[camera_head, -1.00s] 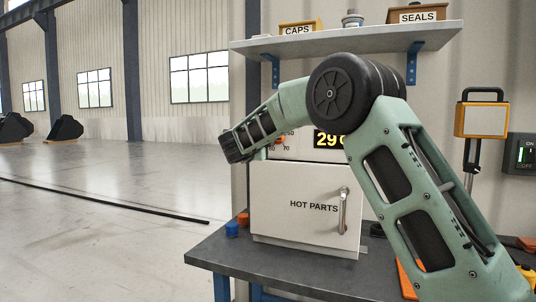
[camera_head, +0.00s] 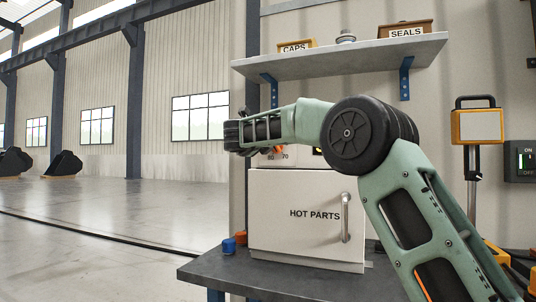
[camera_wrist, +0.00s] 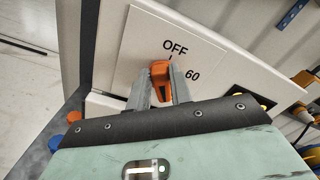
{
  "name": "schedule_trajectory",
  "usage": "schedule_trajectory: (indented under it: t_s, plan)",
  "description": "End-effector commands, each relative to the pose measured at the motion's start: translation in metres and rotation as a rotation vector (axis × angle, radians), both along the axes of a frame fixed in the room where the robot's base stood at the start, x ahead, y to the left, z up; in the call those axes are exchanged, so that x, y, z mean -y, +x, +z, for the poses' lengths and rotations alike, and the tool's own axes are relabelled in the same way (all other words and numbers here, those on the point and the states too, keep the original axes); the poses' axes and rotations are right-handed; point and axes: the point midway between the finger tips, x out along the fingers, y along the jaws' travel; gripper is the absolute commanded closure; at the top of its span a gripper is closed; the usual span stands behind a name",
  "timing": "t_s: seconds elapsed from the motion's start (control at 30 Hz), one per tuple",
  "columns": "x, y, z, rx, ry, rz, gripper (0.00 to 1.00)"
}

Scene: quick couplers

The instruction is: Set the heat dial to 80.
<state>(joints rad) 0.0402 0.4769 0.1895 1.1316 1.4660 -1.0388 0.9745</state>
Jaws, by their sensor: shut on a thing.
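The heat dial is an orange knob (camera_wrist: 160,74) on the pale front panel of the cabinet. My gripper (camera_wrist: 161,84) is shut on this knob, one grey finger on each side. In the wrist view, the label OFF stands just above the knob and 60 to its right. A short dark tick lies between the knob and OFF. I cannot tell exactly which mark the knob points to. In the head view, a bit of orange (camera_head: 279,150) shows below my wrist, near a partly covered number and 70; my arm hides the rest of the dial.
The white HOT PARTS cabinet (camera_head: 290,235) has a closed door with an upright handle (camera_head: 346,217). A display (camera_head: 317,151) is mostly hidden by my arm. A shelf (camera_head: 340,57) with CAPS and SEALS boxes hangs above. Blue and orange caps (camera_head: 229,245) sit on the dark bench (camera_head: 230,268).

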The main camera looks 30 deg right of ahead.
Motion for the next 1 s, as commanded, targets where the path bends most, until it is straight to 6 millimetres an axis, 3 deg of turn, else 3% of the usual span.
schedule_trajectory:
  t_s: [1.0]
  plan:
    - [0.010,-0.012,-0.004,0.716,0.563,-0.005,1.00]
